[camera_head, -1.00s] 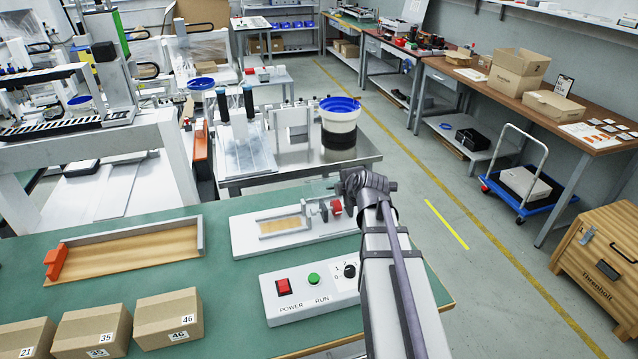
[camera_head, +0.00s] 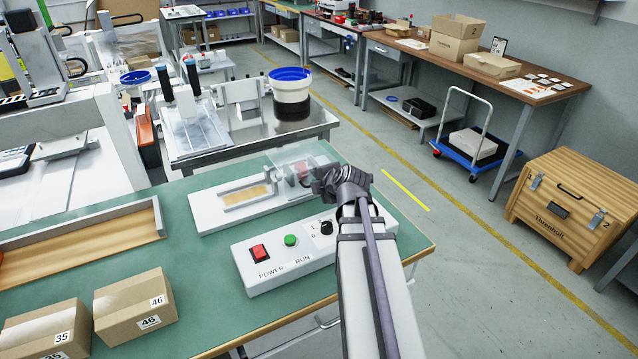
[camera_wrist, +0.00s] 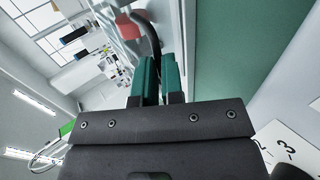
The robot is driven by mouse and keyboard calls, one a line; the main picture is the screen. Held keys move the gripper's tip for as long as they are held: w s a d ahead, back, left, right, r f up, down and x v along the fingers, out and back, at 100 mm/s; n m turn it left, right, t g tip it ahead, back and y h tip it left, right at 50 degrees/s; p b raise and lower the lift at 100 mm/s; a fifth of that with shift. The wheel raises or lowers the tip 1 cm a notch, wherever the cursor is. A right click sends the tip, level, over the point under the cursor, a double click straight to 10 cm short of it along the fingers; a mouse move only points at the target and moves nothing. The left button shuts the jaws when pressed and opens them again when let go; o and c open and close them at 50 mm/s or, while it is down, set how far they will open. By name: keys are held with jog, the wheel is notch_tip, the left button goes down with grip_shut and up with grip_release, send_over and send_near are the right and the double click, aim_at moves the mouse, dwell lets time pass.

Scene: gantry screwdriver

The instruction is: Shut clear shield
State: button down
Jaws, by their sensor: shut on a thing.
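The clear shield (camera_head: 287,156) is a see-through panel standing tilted over the right end of a white fixture (camera_head: 208,212) on the green bench. A red part (camera_head: 303,169) shows faintly through it. My gripper (camera_head: 318,178) is at the shield's right side, its fingertips mostly hidden in the head view. In the wrist view my green fingers (camera_wrist: 160,75) are closed together on a thin dark curved bar (camera_wrist: 150,32), which looks like the shield's handle. A reddish block (camera_wrist: 127,27) lies just past it.
A control box (camera_head: 290,255) with a red switch, green button and dial sits in front of the fixture, close to my arm. Cartons (camera_head: 135,303) and a wooden tray (camera_head: 85,236) are to the left.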

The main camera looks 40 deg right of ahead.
jog(key=c, duration=1.2)
grip_release()
jog(key=shift+c, duration=0.2)
jog(key=shift+r, duration=0.1)
